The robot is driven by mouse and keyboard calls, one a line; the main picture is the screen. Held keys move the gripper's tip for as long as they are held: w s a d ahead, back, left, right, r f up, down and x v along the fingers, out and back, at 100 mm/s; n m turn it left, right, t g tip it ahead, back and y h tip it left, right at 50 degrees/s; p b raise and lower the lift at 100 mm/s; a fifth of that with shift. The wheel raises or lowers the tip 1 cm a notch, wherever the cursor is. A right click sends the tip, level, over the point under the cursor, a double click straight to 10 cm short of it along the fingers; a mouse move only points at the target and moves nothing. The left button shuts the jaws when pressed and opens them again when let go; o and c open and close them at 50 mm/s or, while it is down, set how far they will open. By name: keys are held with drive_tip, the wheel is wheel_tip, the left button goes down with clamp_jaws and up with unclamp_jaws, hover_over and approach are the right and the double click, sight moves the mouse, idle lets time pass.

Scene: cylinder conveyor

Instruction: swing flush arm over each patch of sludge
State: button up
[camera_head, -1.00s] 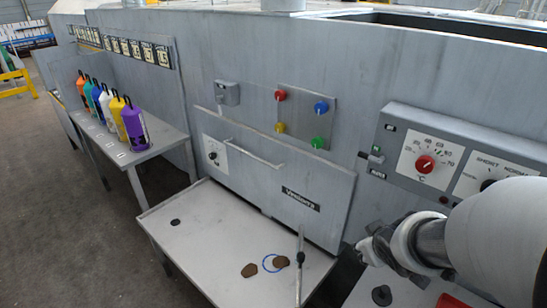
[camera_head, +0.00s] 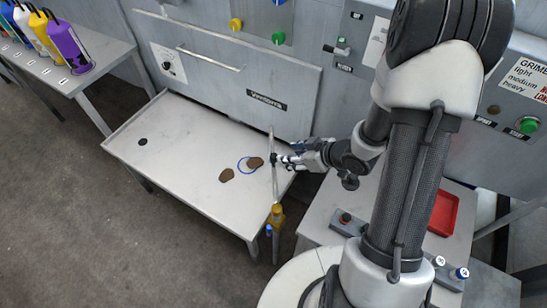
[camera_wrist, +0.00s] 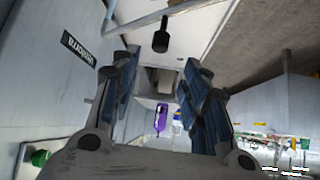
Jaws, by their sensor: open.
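The flush arm (camera_head: 274,180) is a thin grey pole with a dark collar and a yellow lower part at the table's right front edge. My gripper (camera_head: 279,160) is open, with its fingertips close beside the collar; contact cannot be told. In the wrist view, my gripper (camera_wrist: 159,62) has its fingers apart, with a black knob on a stem (camera_wrist: 161,38) beyond them.
The wash table (camera_head: 180,140) has a dark drain hole (camera_head: 142,141) at left. A grey panel with a handle (camera_head: 210,60) stands behind it. A side table with a red tray (camera_head: 443,213) is at right. Bottles (camera_head: 66,45) stand at upper left.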

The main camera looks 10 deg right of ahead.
sight(274, 156)
drive_tip(key=b+x, duration=0.3)
drive_tip(key=x, duration=0.8)
drive_tip(key=shift+w+b, duration=0.15)
drive_tip(key=shift+b, duration=0.15)
drive_tip(key=shift+c, duration=0.3)
clamp_jaws()
drive_tip(key=shift+a, duration=0.1)
